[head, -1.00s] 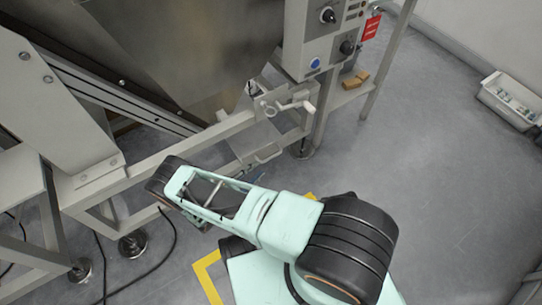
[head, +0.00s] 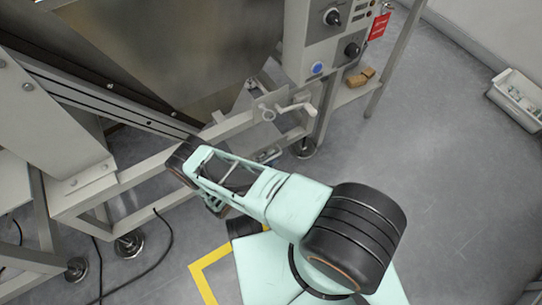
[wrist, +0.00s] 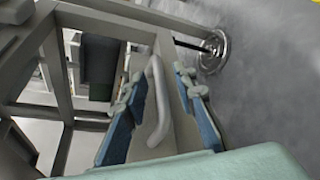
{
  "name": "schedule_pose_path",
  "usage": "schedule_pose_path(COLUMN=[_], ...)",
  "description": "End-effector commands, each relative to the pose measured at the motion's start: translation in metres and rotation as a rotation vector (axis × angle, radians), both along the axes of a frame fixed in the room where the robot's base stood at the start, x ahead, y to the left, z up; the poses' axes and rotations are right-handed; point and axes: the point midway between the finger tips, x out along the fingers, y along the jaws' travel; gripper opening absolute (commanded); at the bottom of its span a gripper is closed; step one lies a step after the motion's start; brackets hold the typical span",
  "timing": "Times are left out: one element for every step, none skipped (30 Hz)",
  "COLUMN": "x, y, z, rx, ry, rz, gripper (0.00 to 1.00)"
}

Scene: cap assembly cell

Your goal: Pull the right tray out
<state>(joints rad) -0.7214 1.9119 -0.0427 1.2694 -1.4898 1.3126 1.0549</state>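The right tray (head: 268,154) shows only as a small grey piece with its handle under the machine frame in the head view; my arm hides the rest. In the wrist view its pale curved handle (wrist: 158,88) stands on a flat grey face. My gripper (wrist: 157,86) is open, with one blue-padded finger on each side of the handle. Gaps show between the pads and the handle, so I see no firm hold. In the head view my arm hides the fingers.
The machine frame (head: 150,170) runs beside my arm, with a clamp lever (head: 290,110) above the tray. A levelling foot (wrist: 212,52) stands close to the right finger. A control box (head: 335,40) is at the upper right.

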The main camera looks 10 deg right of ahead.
Motion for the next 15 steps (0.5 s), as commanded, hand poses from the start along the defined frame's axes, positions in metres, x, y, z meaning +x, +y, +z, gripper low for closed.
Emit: schedule_pose_path(x=[-0.0003,-0.0003,-0.0001,-0.0002,-0.0001,-0.0001,-0.0001,0.0,0.0,0.0001,0.0001,0.0001,0.0002,0.0002,0.0002], y=[-0.0002,-0.0002,-0.0002,-0.0001,-0.0001,-0.0002,-0.0002,0.0,0.0,-0.0001,0.0,0.0,0.0001,0.0001,0.0001], z=[-0.0001,-0.0001,-0.0001,-0.0001,0.0,-0.0001,-0.0001,0.0,0.0,0.0001,0.0001,0.0001,0.0001,0.0001,0.0001], rx=[0.0,0.0,0.0,0.0,0.0,0.0,0.0,0.0,0.0,0.0,-0.001,-0.001,-0.001,-0.001,-0.001], ry=[0.0,0.0,0.0,0.0,0.0,0.0,0.0,0.0,0.0,0.0,-0.001,-0.001,-0.001,-0.001,-0.001], rz=[0.0,0.0,0.0,0.0,0.0,0.0,0.0,0.0,0.0,0.0,0.001,0.001,0.001,0.001,0.001], gripper=[0.26,0.26,0.26,0.26,0.26,0.26,0.26,0.23,0.18,0.15,0.12,0.07,0.04,0.01,0.0])
